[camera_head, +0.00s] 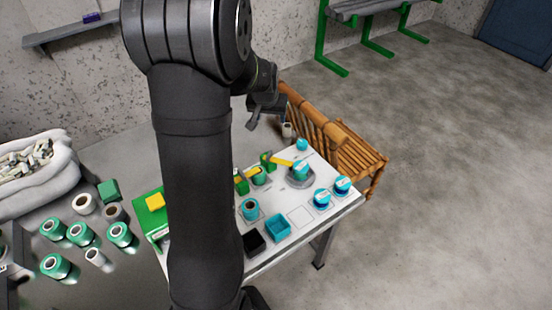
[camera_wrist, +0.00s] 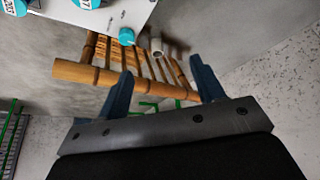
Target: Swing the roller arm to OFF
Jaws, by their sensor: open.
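A white work table (camera_head: 300,216) carries a yellow bar (camera_head: 281,162) beside green blocks (camera_head: 266,158); this looks like the roller arm. Its right end lies close to a teal-topped spool on a round grey base (camera_head: 301,181). I cannot read any OFF mark. My gripper (camera_head: 264,108) is above and beyond the table's far edge, apart from the bar. In the wrist view my gripper (camera_wrist: 160,72) is open and empty, with its two dark fingers spread. The bar is not in the wrist view.
Teal spools (camera_head: 322,197), a teal box (camera_head: 278,227) and a black box (camera_head: 254,242) sit on the table. My arm hides the table's left part.

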